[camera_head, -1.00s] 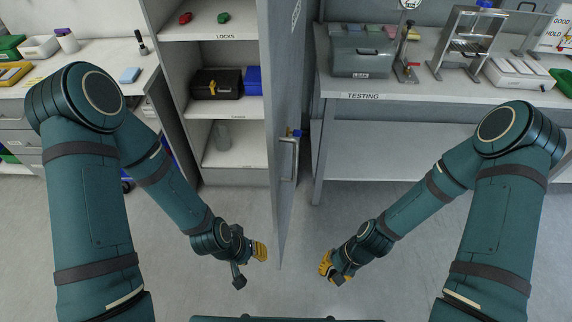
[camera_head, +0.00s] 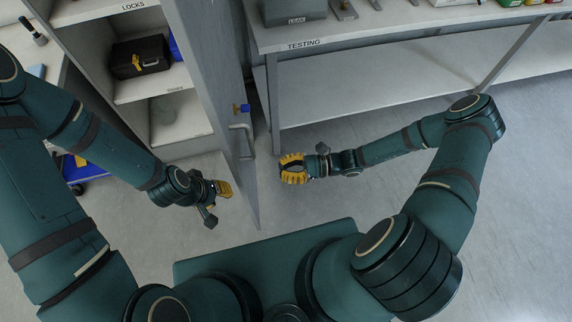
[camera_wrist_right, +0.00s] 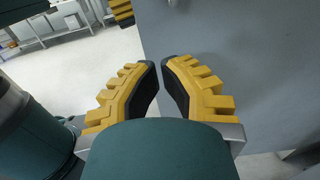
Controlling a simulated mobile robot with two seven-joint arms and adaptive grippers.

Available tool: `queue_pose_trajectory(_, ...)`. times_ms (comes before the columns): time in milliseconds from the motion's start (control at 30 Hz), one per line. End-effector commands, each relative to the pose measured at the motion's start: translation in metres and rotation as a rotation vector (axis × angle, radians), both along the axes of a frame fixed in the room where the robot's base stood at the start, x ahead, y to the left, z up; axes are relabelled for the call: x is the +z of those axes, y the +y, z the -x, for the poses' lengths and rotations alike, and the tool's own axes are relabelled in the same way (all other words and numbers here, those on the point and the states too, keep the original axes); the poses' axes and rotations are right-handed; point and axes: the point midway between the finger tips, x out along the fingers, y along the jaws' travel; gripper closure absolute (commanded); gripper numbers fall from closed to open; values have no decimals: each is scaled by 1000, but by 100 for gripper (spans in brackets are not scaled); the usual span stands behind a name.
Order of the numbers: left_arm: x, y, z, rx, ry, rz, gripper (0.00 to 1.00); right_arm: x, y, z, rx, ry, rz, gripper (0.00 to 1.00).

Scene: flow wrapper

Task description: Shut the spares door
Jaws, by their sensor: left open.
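The spares door (camera_head: 215,75) is a tall grey panel standing open, swung out from the front of the cabinet. Its bar handle (camera_head: 243,140) is on the right-hand face, below a small blue and yellow fitting. My right gripper (camera_head: 291,168) is right of the door, apart from it in the head view, near handle height in the picture. In the right wrist view, a grey panel that looks like the door (camera_wrist_right: 235,75) fills the right side. The yellow fingers stand a little apart with nothing between them. My left gripper (camera_head: 224,189) is open and empty, left of the door's free edge.
The open cabinet (camera_head: 190,155) holds a black case (camera_head: 140,57) on a shelf. The testing bench (camera_head: 375,30) stands right of the door, its leg (camera_head: 273,105) close behind my right gripper. A blue bin (camera_head: 82,170) is at left. Floor is clear at right.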

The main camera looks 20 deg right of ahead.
Motion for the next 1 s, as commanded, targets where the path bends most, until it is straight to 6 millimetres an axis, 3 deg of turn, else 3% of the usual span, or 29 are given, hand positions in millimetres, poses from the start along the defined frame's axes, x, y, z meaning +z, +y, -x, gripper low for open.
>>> queue_pose_trajectory(300, -2, 0, 1, -2, 2, 0, 66, 0, 63, -7, 4, 1, -2, 100)
queue_pose_trajectory(500, -4, 0, 1, -2, 2, 0, 66, 0, 90, -12, 3, 0, 0, 100)
queue_pose_trajectory(1000, -5, 0, 1, -3, 3, 1, 66, 0, 102, -14, 1, -2, 3, 100)
